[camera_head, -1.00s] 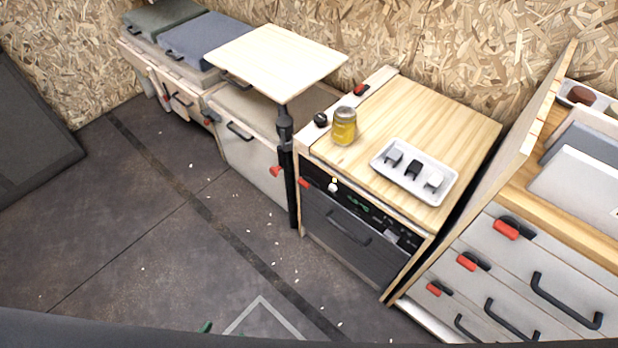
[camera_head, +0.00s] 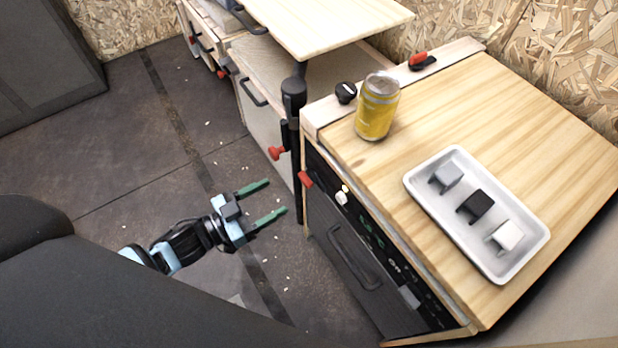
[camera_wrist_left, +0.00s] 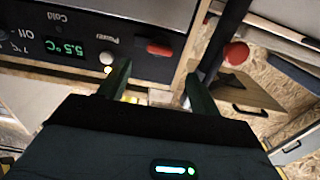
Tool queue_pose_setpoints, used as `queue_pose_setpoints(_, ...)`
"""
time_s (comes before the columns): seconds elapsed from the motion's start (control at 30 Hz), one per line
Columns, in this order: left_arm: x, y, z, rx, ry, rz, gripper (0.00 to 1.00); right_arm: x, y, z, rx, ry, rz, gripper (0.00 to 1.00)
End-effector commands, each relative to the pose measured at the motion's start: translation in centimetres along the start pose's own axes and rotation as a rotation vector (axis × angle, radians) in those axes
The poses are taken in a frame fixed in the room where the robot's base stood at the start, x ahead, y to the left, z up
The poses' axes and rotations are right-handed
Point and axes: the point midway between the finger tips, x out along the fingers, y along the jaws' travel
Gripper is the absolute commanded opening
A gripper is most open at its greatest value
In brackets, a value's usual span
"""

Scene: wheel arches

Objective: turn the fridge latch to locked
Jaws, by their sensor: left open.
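The fridge (camera_head: 352,262) is the dark-fronted unit under a pale wooden top, with a handle on its door. A red latch (camera_head: 305,179) sits at the upper left corner of its front. In the left wrist view the red latch (camera_wrist_left: 158,47) lies lengthwise along the panel strip, beside a lit green 5.5°C display (camera_wrist_left: 66,51). My left gripper (camera_head: 277,197) is open and empty, its green fingers pointing right, just left of the fridge front. In the left wrist view its fingers (camera_wrist_left: 158,80) are apart, with the latch beyond the gap. My right gripper is not in view.
A black post (camera_head: 294,130) under a raised wooden tabletop (camera_head: 320,25) stands close left of the fridge. Another red knob (camera_head: 276,153) is beside it. A yellow jar (camera_head: 377,108) and a white tray (camera_head: 518,262) stand on the fridge's top. Floor to the left is open.

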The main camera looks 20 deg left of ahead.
Motion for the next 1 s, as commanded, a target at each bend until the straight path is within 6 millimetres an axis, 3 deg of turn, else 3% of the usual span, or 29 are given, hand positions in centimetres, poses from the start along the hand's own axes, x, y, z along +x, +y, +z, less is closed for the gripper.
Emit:
queue_pose_setpoints(0.27,0.8,0.0,-0.1,0.001,0.004,0.002,0.64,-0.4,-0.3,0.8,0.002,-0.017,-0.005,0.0)
queue_pose_setpoints(0.7,6.8,0.0,-0.1,0.001,0.003,0.001,0.64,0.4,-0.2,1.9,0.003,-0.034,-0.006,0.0)
queue_pose_setpoints(1.0,7.9,0.0,-0.1,0.0,0.002,0.001,0.64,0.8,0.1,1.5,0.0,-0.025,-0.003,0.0)
